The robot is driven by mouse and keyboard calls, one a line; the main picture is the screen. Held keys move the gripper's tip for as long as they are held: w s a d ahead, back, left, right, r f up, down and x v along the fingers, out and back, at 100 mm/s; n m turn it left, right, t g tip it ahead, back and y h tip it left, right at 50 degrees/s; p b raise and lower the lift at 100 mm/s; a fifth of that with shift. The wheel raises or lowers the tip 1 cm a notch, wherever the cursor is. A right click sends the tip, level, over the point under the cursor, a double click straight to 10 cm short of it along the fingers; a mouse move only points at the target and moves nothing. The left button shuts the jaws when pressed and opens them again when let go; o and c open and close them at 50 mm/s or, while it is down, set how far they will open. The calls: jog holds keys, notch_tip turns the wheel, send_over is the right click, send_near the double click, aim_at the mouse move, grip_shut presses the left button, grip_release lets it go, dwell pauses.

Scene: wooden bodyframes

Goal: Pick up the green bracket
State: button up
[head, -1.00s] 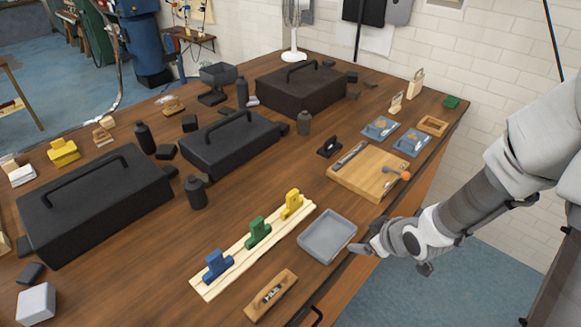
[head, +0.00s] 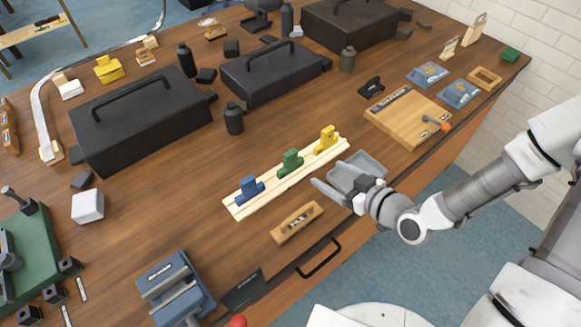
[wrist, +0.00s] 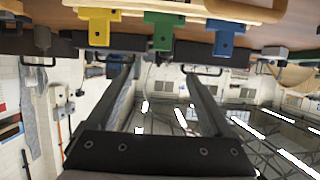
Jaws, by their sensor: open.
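The green bracket (head: 290,162) stands upright in the middle of a pale wooden strip (head: 237,205) on the workbench. A blue bracket (head: 249,190) stands to its left and a yellow bracket (head: 326,140) to its right. My gripper (head: 328,181) is open and empty, in front and to the right of the green bracket and apart from it. In the upside-down wrist view, the green bracket (wrist: 163,32) is beyond my open fingers (wrist: 157,70), roughly centred between them, with the yellow bracket (wrist: 97,26) and blue bracket (wrist: 225,36) on either side.
A small wooden plane (head: 297,222) lies in front of the strip. A wooden board (head: 407,117) is to the right. Black toolboxes (head: 140,118) and dark bottles (head: 234,118) stand behind the strip.

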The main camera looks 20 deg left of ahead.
aim_at(293, 156)
jog(key=shift+w+a+f+b, duration=0.2)
jog(key=shift+a+f+b, duration=0.2)
jog(key=shift+b, duration=1.45)
jog(key=b, duration=0.2)
jog(key=shift+a+f+b, duration=0.2)
jog(key=shift+f+b, duration=0.05)
jog(key=shift+b, duration=0.15)
jog(key=b+x, duration=0.7)
jog(key=x, duration=0.8)
jog(key=shift+a, duration=0.1)
jog(key=shift+r, duration=0.1)
grip_shut()
